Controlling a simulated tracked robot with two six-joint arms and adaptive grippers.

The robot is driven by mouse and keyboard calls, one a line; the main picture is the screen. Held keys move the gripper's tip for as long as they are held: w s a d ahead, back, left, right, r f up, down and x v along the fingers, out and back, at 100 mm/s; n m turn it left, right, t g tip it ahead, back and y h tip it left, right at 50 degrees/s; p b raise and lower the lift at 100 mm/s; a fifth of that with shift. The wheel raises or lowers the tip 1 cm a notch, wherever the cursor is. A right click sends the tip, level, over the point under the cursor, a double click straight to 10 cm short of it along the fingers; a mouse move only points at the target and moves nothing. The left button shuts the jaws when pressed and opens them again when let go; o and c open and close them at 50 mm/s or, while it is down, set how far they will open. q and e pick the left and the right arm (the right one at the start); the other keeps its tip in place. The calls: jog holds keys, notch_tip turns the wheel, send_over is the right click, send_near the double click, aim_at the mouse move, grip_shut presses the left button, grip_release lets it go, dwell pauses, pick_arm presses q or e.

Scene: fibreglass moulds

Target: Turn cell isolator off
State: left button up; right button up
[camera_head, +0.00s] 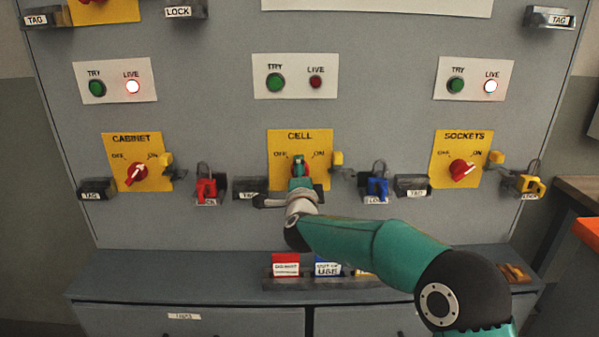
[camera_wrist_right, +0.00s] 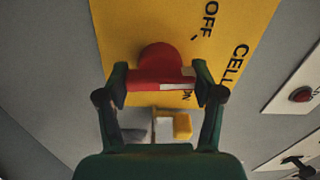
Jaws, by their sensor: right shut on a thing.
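The yellow CELL isolator plate (camera_head: 281,142) is in the middle of the grey panel, with OFF at upper left and ON at upper right. My right gripper (camera_head: 301,168) is at its red knob and mostly hides it in the head view. In the right wrist view, the red knob (camera_wrist_right: 158,65) sits between the two fingers of the right gripper (camera_wrist_right: 161,87), which are shut on its sides. A white mark on the knob faces the panel's upper side. The CELL LIVE lamp (camera_head: 316,82) is dark red and unlit. My left gripper is not in view.
A yellow hasp piece (camera_head: 337,159) is right of the CELL plate. Red (camera_head: 206,188) and blue (camera_head: 378,187) padlocks hang either side. CABINET (camera_head: 133,86) and SOCKETS (camera_head: 491,87) LIVE lamps glow white. A shelf below holds red and blue tags.

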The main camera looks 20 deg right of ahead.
jog(key=n, duration=0.1)
jog(key=n+p, duration=0.1)
jog(key=n, duration=0.1)
jog(key=n+p, duration=0.1)
jog(key=shift+a+f+n, duration=0.2)
jog(key=shift+f+n, duration=0.05)
jog(key=shift+n, duration=0.05)
jog(key=shift+f+n+p, duration=0.1)
jog(key=shift+n+p, duration=0.45)
jog(key=shift+n, duration=0.95)
jog(key=o, duration=1.2)
jog(key=shift+c, duration=0.2)
jog(key=shift+d, duration=0.1)
jog(key=shift+r, duration=0.2)
jog(key=shift+s, duration=0.1)
jog(key=v, duration=1.1)
jog(key=shift+s, duration=0.35)
